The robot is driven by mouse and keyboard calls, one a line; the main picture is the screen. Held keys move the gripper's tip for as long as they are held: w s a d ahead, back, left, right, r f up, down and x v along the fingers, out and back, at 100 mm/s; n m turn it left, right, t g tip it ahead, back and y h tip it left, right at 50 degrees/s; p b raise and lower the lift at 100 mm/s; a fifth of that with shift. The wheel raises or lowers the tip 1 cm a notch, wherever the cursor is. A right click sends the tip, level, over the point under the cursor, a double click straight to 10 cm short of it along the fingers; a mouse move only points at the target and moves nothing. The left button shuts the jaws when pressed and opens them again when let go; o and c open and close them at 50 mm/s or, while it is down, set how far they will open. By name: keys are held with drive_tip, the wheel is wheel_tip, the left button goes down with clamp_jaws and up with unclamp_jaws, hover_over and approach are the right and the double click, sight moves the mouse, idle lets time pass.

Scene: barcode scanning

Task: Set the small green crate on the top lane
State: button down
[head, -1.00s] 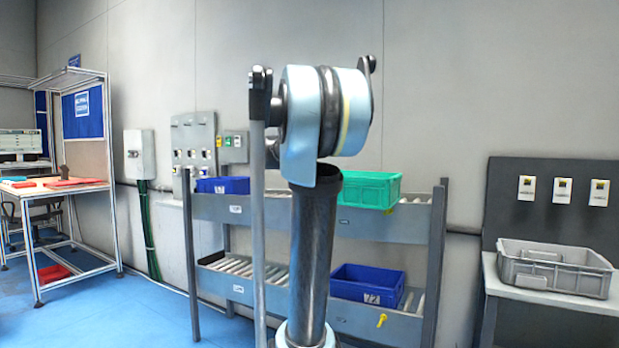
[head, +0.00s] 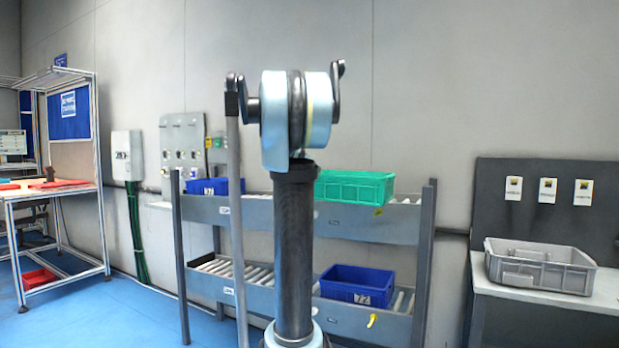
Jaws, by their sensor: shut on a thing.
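The small green crate (head: 355,187) is upright at the right half of the rack's top lane (head: 408,199), behind my arm in the head view. Its base meets the lane's front edge in the picture. I cannot tell whether it rests on the rollers or is a little above them. My arm stands upright in the middle of the view and covers the area by the crate's left end. My gripper does not show.
A blue bin (head: 215,186) is at the left of the top lane. Another blue bin (head: 357,285) is on the lower lane at the right. A grey crate (head: 541,266) sits on a side table (head: 520,297). A workbench (head: 45,190) stands at far left.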

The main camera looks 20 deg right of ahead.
drive_tip(key=shift+w+r+x, duration=0.15)
drive_tip(key=shift+r+x, duration=0.1)
drive_tip(key=shift+x, duration=2.55)
drive_tip(key=shift+w+r+x, duration=0.15)
drive_tip(key=shift+r+x, duration=0.1)
drive_tip(key=shift+x, duration=2.6)
drive_tip(key=shift+w+r+x, duration=0.15)
drive_tip(key=shift+r+x, duration=0.1)
drive_tip(key=shift+x, duration=2.55)
drive_tip(key=c, duration=1.4)
unclamp_jaws()
drive_tip(key=shift+c, duration=0.2)
drive_tip(key=shift+a, duration=0.1)
drive_tip(key=v, duration=1.1)
drive_tip(key=shift+s+a, duration=0.2)
drive_tip(key=shift+a, duration=0.15)
